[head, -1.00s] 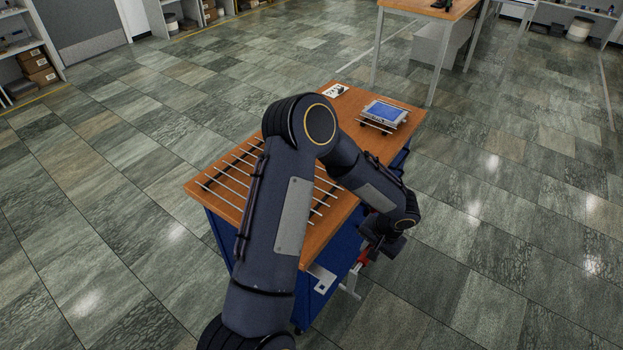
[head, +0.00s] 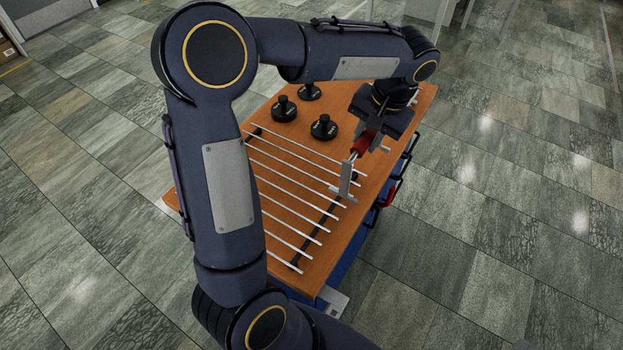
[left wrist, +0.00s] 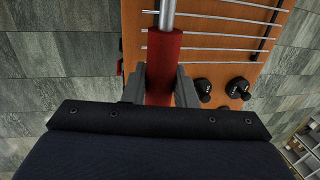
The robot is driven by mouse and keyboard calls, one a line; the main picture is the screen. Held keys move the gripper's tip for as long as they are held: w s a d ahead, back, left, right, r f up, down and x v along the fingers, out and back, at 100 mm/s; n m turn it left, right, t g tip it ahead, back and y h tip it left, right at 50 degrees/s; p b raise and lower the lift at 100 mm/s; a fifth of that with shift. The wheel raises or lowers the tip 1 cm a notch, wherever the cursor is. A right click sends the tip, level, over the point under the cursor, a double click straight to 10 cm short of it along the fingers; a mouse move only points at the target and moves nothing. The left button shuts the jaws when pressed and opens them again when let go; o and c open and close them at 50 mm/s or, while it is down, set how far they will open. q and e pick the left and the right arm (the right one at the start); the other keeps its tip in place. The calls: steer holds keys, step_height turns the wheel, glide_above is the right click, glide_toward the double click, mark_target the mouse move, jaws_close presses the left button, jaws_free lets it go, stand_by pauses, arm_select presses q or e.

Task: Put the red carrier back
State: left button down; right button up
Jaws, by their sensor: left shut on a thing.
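The red carrier (head: 362,143) has a red grip and a silver shaft with a pale metal bracket at its lower end. My left gripper (head: 368,135) is shut on the red grip and holds it over the right side of the wooden tabletop (head: 322,262). The bracket is near the right ends of the metal rods (head: 285,180); I cannot tell whether it touches them. In the left wrist view the red grip (left wrist: 164,62) sits between the fingers (left wrist: 160,88), its shaft pointing away across the rods. My right gripper is not in view.
Three black knob-like pieces (head: 323,127) stand on the tabletop behind the rods. A red part (head: 391,192) shows on the cart's right side. A pale plate (head: 333,300) sticks out at the front corner. Open tiled floor (head: 500,240) lies to the right.

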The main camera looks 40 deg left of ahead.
arm_select(q)
steer(key=s+a+f+p, duration=0.1)
steer(key=s+a+f, duration=0.6)
steer(key=f, duration=0.4)
steer(key=shift+s+a+f+p, duration=0.3)
steer(key=shift+a+f+p, duration=0.1)
steer(key=shift+a, duration=0.25)
steer(key=shift+f, duration=0.1)
steer(key=c, duration=1.2)
jaws_free()
steer(key=shift+o, duration=0.2)
